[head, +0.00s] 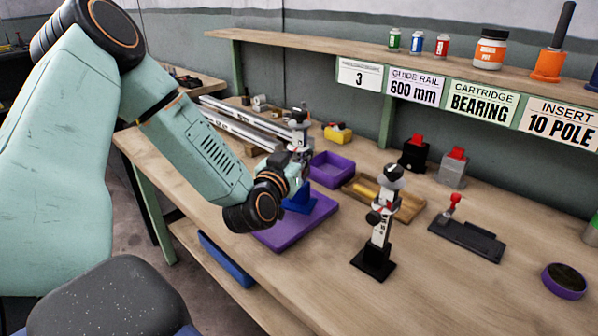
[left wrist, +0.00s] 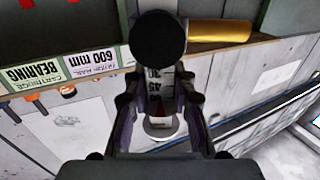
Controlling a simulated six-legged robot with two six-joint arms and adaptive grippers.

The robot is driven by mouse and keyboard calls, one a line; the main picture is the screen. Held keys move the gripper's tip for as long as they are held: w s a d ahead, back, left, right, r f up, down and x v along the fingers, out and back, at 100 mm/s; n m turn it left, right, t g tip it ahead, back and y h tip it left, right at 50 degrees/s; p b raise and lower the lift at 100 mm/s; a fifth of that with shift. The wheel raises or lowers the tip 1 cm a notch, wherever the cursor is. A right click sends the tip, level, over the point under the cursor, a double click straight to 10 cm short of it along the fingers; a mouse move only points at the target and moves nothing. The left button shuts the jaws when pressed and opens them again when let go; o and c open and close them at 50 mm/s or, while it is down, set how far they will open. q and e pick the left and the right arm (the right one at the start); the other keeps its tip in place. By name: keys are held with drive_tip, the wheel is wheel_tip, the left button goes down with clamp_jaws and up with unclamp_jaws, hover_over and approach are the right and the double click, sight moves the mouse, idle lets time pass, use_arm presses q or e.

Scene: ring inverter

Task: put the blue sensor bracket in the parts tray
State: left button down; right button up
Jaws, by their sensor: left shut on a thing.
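The blue sensor bracket has a blue base (head: 299,200) and a pale upright post with a dark top (head: 299,118). My left gripper (head: 299,158) is shut on its post. In the left wrist view the fingers (left wrist: 160,88) stand on both sides of the white scale post, with a round black knob (left wrist: 160,38) above. A flat purple tray (head: 285,235), which looks like the parts tray, lies below the blue base. I cannot tell whether the base touches it. My wrist hides part of the tray and bracket. My right gripper is out of view.
A similar stand with a black base (head: 373,264) stands right of the tray. A purple bin (head: 333,168) and a wooden tray (head: 413,212) lie behind. Guide rails (head: 235,125) lie at the back left. The table's front right is mostly clear.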

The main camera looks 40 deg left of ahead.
use_arm(q)
drive_tip(key=f, duration=0.1)
drive_tip(key=f+b, duration=0.1)
drive_tip(key=f, duration=0.1)
drive_tip(key=shift+s+a+f, duration=0.1)
drive_tip(key=shift+s, duration=0.2)
drive_tip(key=shift+w, duration=0.3)
drive_tip(key=shift+f, duration=0.1)
drive_tip(key=c, duration=1.6)
unclamp_jaws()
drive_tip(key=shift+s+f+b, duration=0.1)
drive_tip(key=shift+s+b, duration=0.05)
drive_tip(key=shift+b, duration=0.15)
drive_tip(key=shift+o, duration=0.9)
drive_tip(key=shift+s, duration=0.1)
drive_tip(key=o, duration=0.3)
drive_tip(key=shift+w, duration=0.2)
